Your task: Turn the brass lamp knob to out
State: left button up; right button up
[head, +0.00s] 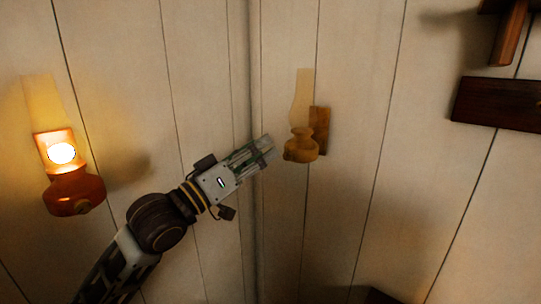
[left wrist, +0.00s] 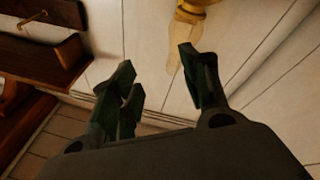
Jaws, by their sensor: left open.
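A brass-coloured lamp (head: 301,145) with a tall pale chimney is mounted on a wooden plate on the wall, just right of the corner. I see no bright flame in it. Its small knob (head: 288,155) seems to be on the lower left of its body, near my fingertips. My left gripper (head: 268,147) is just left of this lamp, open and empty. Whether it touches the knob I cannot tell. In the left wrist view the open fingers (left wrist: 157,64) show, with the lamp's brass body (left wrist: 192,9) at the top edge, beyond the right finger. My right gripper is not in view.
A lit reddish lamp (head: 75,191) with a bright glow hangs on the left wall, beside my left arm. A dark wooden shelf (head: 495,104) juts out at the right. The plank wall between the brass lamp and the shelf is clear.

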pick_arm(q)
notch_tip(320, 180, down, 6)
jog(key=w+a+m+g+y, duration=0.1)
jog(key=w+a+m+y, duration=0.1)
jog(key=m+y, duration=0.2)
jog(key=m, duration=0.3)
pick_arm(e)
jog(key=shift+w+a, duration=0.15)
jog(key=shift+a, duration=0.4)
pick_arm(q)
jog(key=shift+a, duration=0.1)
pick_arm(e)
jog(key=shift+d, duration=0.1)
